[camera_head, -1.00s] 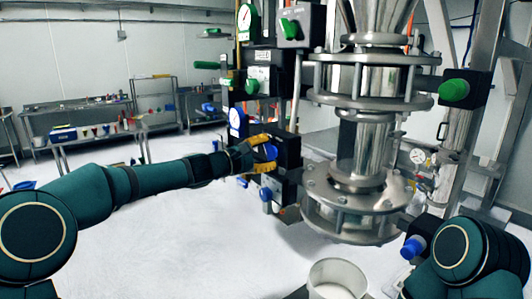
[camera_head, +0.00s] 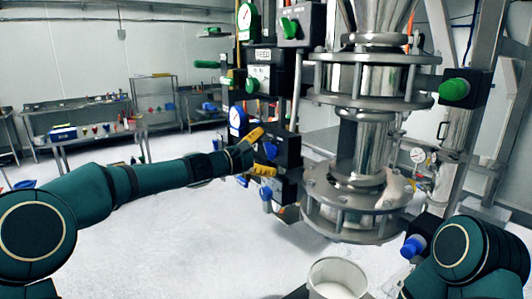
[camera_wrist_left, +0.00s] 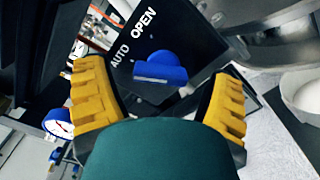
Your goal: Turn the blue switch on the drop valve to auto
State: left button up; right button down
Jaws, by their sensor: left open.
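The blue switch (camera_head: 270,150) sits on the front of a black box (camera_head: 287,149) left of the steel column. In the left wrist view the blue switch (camera_wrist_left: 160,68) lies just below the white words AUTO and OPEN, nearest OPEN. My left gripper (camera_head: 259,151) is open, with one yellow finger above and one below the switch in the head view. In the left wrist view the fingers stand either side of the switch, with visible gaps. My right arm (camera_head: 470,250) shows at lower right; its gripper is not in view.
Another blue knob (camera_head: 265,194) is just below the left gripper. A dial gauge (camera_head: 237,120) is close above left. A steel flanged column (camera_head: 362,150) stands right of the switch. A white container (camera_head: 336,277) is at the bottom. Open floor lies below the left arm.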

pick_arm(q)
jog(key=v, duration=1.2)
jog(key=s+d+f+m+g+y+b, duration=0.1)
jog(key=s+f+g+y, duration=0.25)
jog(key=f, duration=1.35)
jog(key=s+f+m+g+y+b, duration=0.1)
jog(key=s+f+g+y+b, duration=0.2)
jog(key=f, duration=1.3)
jog(key=s+a+f+m+g+y+b, duration=0.1)
jog(key=s+f+m+y, duration=0.3)
jog(key=s+f, duration=1.8)
jog(key=f+m+g, duration=0.1)
jog(key=m, duration=0.4)
jog(key=shift+s+f+m+b, duration=0.3)
jog(key=shift+s+b, duration=0.1)
